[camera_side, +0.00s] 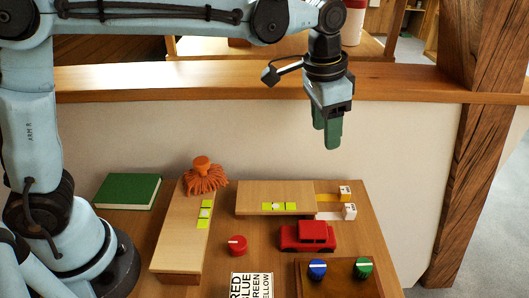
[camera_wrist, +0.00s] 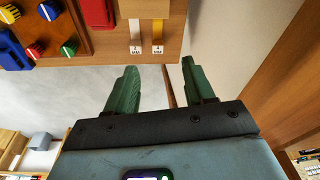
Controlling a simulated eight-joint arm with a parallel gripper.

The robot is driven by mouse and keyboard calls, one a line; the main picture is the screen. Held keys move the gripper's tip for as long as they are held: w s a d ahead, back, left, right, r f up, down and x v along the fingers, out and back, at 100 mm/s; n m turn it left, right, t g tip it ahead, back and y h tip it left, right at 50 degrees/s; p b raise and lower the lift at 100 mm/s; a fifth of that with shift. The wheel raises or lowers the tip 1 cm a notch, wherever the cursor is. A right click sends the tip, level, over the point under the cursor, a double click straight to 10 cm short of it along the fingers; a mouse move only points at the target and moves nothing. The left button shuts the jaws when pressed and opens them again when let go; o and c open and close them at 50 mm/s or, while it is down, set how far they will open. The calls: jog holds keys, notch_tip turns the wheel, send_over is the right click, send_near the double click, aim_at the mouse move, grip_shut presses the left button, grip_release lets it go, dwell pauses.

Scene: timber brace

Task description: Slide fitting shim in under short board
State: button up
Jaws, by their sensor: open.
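In the wrist view the white shim (camera_wrist: 135,27) and yellow shim (camera_wrist: 158,28) lie side by side, tags near the table edge. Which shim fits cannot be told. My gripper (camera_side: 327,137) is open and empty, high above and behind the shims; its green fingers (camera_wrist: 159,66) are apart.
A longer board (camera_side: 179,235) lies at left, with an orange tasselled object (camera_side: 204,178) at its far end. A red toy car (camera_side: 306,237), a red knob (camera_side: 237,246) and a wooden tray (camera_side: 338,288) with coloured knobs stand in front. A green book (camera_side: 128,191) lies far left.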

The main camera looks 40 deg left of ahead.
jog(key=m+g, duration=0.2)
send_over(350, 207)
notch_tip(350, 207, down, 4)
jog(key=shift+y, duration=0.4)
notch_tip(350, 207, down, 12)
jog(key=shift+f, duration=0.2)
grip_shut()
